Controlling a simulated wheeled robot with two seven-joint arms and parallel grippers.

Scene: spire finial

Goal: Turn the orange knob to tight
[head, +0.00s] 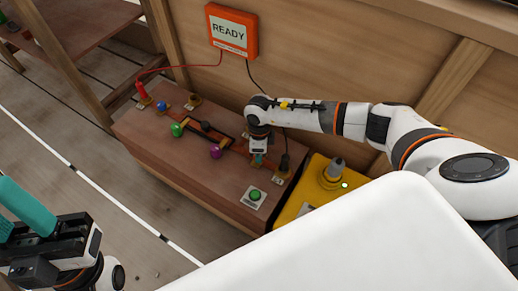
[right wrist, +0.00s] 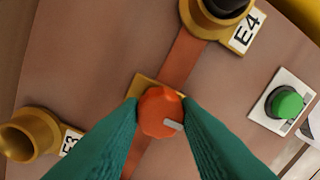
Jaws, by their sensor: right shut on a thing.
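The orange knob (right wrist: 158,112) sits on a brass plate on the brown box, with a pale mark on its lower right side. My right gripper (right wrist: 162,118) is shut on it, one teal finger on each side. In the head view my right gripper (head: 257,161) points down at the box (head: 165,155), and the knob is hidden there. My left gripper (head: 25,208) is at the lower left, away from the box, with teal fingers whose gap is unclear.
A green button (right wrist: 287,103) on a pale plate is right of the knob. Brass sockets labelled E4 (right wrist: 243,32) and E3 (right wrist: 68,143) flank it. A yellow case (head: 312,190) stands beside the box. An orange-framed sign (head: 231,32) reads READY. Cables run behind.

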